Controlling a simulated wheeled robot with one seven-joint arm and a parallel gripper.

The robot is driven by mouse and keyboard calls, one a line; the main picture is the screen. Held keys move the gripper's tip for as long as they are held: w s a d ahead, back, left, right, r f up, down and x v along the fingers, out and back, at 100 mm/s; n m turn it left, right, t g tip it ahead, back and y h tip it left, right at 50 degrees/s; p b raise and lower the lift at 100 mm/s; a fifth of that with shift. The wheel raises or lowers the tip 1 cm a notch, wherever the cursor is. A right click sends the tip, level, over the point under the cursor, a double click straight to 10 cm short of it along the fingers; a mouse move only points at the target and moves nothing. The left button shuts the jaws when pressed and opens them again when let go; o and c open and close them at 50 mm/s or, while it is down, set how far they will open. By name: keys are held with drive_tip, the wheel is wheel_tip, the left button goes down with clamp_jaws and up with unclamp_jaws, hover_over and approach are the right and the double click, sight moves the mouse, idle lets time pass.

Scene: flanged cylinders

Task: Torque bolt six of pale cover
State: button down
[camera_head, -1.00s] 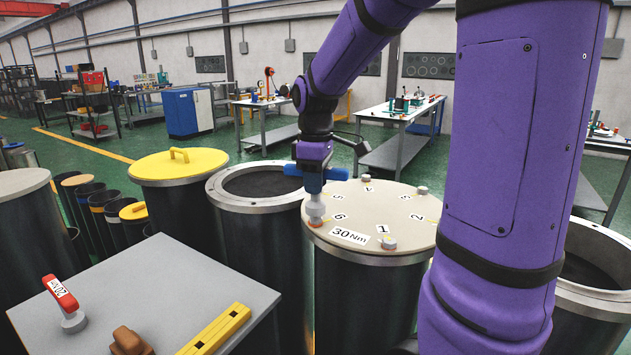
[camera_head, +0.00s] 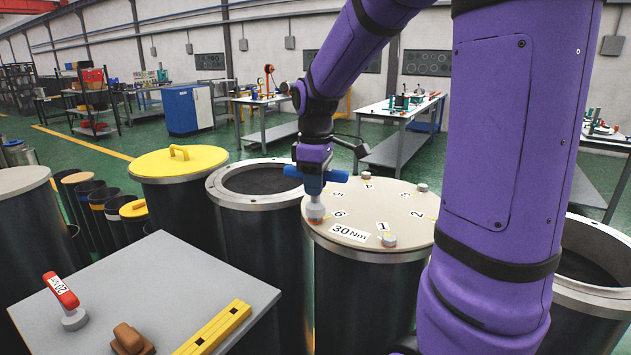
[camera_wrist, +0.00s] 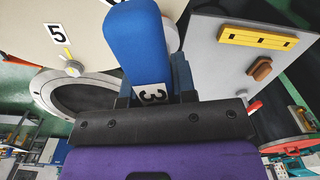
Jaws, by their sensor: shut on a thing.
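The pale cover (camera_head: 385,205) lies on a dark drum, with numbers around its rim and a 30 Nm label. My gripper (camera_head: 314,172) is shut on a blue-handled torque wrench (camera_head: 338,175), held over the cover's left edge beside the number 6. The wrench's grey socket (camera_head: 316,211) is down at the bolt six position and hides the bolt; firm seating cannot be told. Bolt one (camera_head: 388,240) and bolt five (camera_wrist: 73,68) show on the rim.
A grey table (camera_head: 150,290) at front left bears a red-handled wrench (camera_head: 60,290), a brown block (camera_head: 130,340) and a yellow bar (camera_head: 213,328). An open drum (camera_head: 262,180) and a yellow-lidded drum (camera_head: 180,163) stand left of the cover.

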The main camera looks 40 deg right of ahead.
drive_tip(key=shift+f, duration=0.95)
idle(0.5)
drive_tip(key=shift+f+m, duration=0.1)
drive_tip(key=shift+m, duration=0.7)
drive_tip(key=m, duration=0.7)
drive_tip(key=shift+m, duration=0.4)
drive_tip(key=shift+s+f+m, duration=0.1)
drive_tip(key=shift+m, duration=3.4)
